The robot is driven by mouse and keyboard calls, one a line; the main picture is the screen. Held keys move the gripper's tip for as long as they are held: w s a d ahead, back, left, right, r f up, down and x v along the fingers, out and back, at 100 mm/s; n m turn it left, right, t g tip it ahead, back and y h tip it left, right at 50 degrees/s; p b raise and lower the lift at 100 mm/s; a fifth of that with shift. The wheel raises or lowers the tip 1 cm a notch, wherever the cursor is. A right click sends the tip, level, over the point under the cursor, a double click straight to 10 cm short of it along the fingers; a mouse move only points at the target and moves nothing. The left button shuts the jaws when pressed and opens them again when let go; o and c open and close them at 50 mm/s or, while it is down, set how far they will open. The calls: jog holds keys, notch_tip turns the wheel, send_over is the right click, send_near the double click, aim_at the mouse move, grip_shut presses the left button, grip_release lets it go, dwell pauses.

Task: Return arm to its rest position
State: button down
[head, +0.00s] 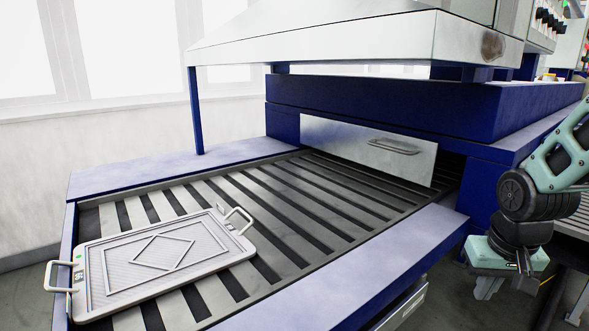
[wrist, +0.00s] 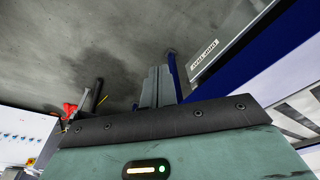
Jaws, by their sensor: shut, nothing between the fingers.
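My arm (head: 560,155) comes in from the right edge of the head view, bent, with its wrist hanging low beside the blue machine. My gripper (head: 487,288) points down at the lower right, clear of the machine's blue edge. Its fingers are together and empty. The wrist view also shows the gripper's fingers (wrist: 158,87) side by side over the grey floor, holding nothing. Part of the arm is cut off by the right edge of the head view.
The blue machine (head: 390,107) has a slatted bed (head: 290,195) and a metal door with a handle (head: 393,147). A grey tray with two handles (head: 170,254) lies on the bed's near left. A metal hood (head: 330,35) overhangs it. Open floor shows below my gripper.

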jog(key=s+a+f+n+g+y+b, duration=0.1)
jog(key=s+a+f+n+b, duration=0.3)
jog(key=s+a, duration=0.6)
jog(key=s+a+f+n+g+b, duration=0.1)
jog(key=s+a+f+n+b, duration=0.2)
jog(key=s+a+n+b, duration=0.6)
notch_tip(320, 180, up, 13)
jog(key=w+a+m+p, duration=0.1)
jog(key=m+p, duration=0.2)
jog(key=p, duration=1.2)
jog(key=shift+a+p, duration=0.35)
jog(key=shift+a, duration=0.05)
jog(key=shift+w, duration=0.1)
